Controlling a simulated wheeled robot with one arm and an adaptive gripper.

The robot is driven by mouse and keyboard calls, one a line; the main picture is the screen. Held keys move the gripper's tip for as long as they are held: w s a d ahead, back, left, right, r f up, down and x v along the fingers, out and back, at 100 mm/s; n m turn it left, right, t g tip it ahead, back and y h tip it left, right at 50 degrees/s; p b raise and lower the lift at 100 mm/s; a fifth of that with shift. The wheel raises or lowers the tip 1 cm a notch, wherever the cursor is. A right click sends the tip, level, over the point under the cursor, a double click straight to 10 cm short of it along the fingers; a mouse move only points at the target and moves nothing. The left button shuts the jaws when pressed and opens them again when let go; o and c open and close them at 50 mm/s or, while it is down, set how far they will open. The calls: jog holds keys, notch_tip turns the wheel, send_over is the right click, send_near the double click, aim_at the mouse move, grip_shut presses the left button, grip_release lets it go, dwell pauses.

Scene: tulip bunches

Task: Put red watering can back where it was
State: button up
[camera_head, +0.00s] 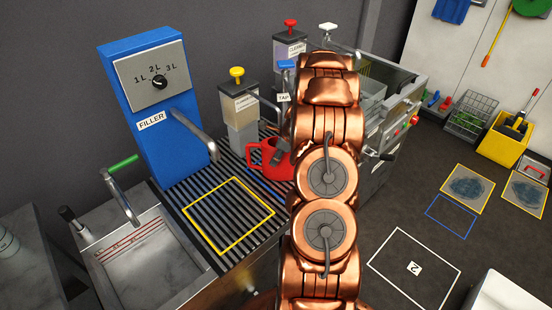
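The red watering can (256,153) stands on or just over the dark slatted grating, behind the yellow square outline (228,216). Its left part and handle show; its right part is hidden by my copper arm. A small dark grey part overlaps the can next to my arm and may belong to my gripper. My arm hides the fingers, so I cannot see whether they are open or hold the can.
A blue filler (150,110) with a dial and spout stands left of the grating, by a metal sink (150,268). Dispensers with yellow (238,105) and red (290,45) knobs stand behind. On the floor at right are a white outline marked 2 (415,268), yellow-framed squares and a blue outline.

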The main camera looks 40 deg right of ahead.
jog(key=b+v, duration=0.2)
jog(key=v, duration=1)
jog(key=s+a+r+n+g, duration=0.1)
jog(key=s+a+r+n, duration=0.15)
jog(key=a+n, duration=0.45)
jog(key=s+a+r+n+g, duration=0.1)
jog(key=a+r+n, duration=0.15)
jog(key=a, duration=0.75)
jog(key=s+a+r+n+g, duration=0.1)
jog(key=s+a+r+n, duration=0.2)
jog(key=a, duration=0.6)
jog(key=s+a+n+g+h, duration=0.1)
jog(key=s+a+n, duration=0.5)
jog(key=s+n, duration=0.2)
jog(key=s+a+n+g+h, duration=0.1)
jog(key=s+a+n, duration=0.5)
jog(key=s+n, duration=0.3)
jog(key=shift+s+a+r+g, duration=0.3)
jog(key=shift+s+a+r, duration=0.1)
jog(key=shift+s, duration=1.65)
jog(key=shift+r, duration=0.1)
notch_tip(320, 180, up, 5)
jog(key=p, duration=0.5)
jog(key=shift+f, duration=0.2)
